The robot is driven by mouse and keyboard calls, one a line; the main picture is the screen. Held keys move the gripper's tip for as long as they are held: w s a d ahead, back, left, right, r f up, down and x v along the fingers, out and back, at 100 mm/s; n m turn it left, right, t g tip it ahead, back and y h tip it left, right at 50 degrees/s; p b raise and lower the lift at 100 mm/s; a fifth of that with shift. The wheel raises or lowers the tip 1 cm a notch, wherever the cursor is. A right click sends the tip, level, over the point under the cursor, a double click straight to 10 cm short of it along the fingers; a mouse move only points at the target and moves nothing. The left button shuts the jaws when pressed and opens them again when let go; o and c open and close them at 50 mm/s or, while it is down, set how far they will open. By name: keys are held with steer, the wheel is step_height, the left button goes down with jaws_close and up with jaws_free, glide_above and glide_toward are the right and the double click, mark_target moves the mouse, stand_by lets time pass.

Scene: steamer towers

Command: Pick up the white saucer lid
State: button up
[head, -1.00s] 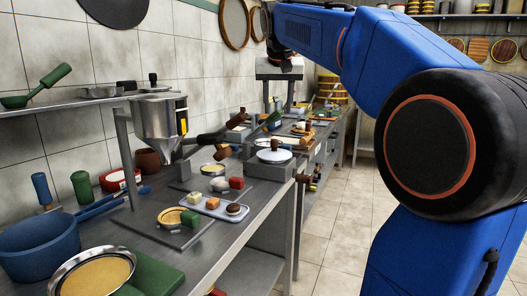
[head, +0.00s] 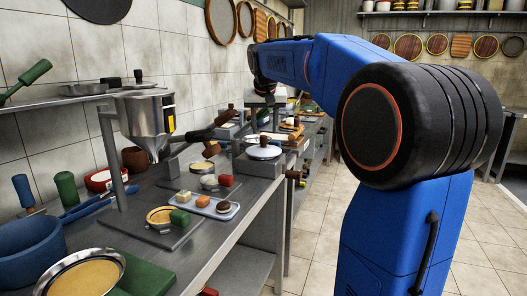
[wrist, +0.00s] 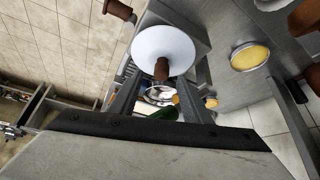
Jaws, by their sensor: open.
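The white saucer lid (head: 264,152) is a round white disc with a brown knob, lying on a grey block-like stand (head: 258,167) on the counter. In the wrist view the lid (wrist: 163,40) shows its disc with the knob (wrist: 161,69) pointing toward the camera. My gripper (wrist: 158,88) is open, its two dark fingers either side of the line to the knob. The knob appears near the gap between the fingertips, but I cannot tell how far below it is. In the head view my gripper is above and behind the lid, its fingers mostly hidden.
A metal funnel (head: 148,120) hangs at left. Brown-handled tools (head: 294,174) stick out beside the stand. The floor at right is clear.

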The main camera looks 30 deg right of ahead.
mark_target(264, 137)
steer(key=shift+x, duration=2.65)
steer(key=shift+a, duration=0.15)
jaws_close()
